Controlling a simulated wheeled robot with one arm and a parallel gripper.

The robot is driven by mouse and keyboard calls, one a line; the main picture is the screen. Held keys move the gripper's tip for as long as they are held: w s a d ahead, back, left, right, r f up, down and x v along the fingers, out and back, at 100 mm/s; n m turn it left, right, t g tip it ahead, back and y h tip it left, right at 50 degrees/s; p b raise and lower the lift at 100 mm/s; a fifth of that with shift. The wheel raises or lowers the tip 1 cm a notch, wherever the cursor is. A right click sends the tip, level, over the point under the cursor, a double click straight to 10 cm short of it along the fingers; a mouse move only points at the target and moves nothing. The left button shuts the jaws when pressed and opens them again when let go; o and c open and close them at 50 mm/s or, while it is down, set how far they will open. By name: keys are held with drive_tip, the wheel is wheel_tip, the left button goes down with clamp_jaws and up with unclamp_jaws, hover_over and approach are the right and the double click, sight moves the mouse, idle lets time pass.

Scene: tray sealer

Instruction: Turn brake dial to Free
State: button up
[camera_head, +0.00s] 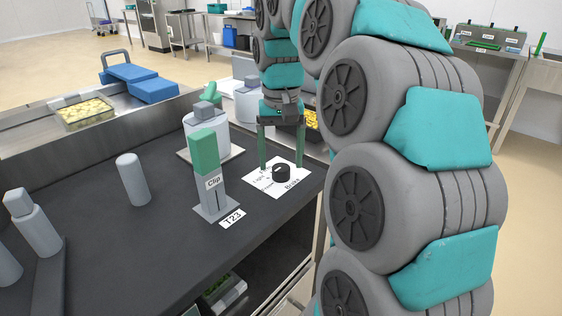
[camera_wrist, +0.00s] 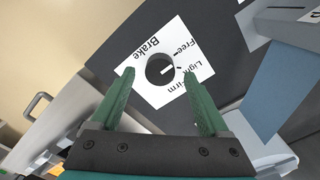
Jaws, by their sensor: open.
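The brake dial (camera_head: 281,173) is a small black round knob on a white card (camera_head: 262,187) near the right edge of the dark table. In the wrist view the dial (camera_wrist: 158,66) sits on the card (camera_wrist: 133,57), which reads Brake, Free, Light and Firm. A short white mark on the dial points roughly right there, seemingly nearer Light than Free; the exact setting is hard to tell. My gripper (camera_head: 281,164) points down with its green fingers apart. In the wrist view my gripper (camera_wrist: 159,76) has one finger on each side of the dial, with gaps; nothing is held.
A grey clip post with a green block (camera_head: 205,151) stands just left of the card, beside a T23 label (camera_head: 232,219). A white-grey cylinder (camera_head: 207,137) stands behind it. Another grey cylinder (camera_head: 132,180) is farther left. The table between them is bare.

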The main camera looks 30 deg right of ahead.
sight(281, 167)
drive_tip(key=shift+r, duration=3.2)
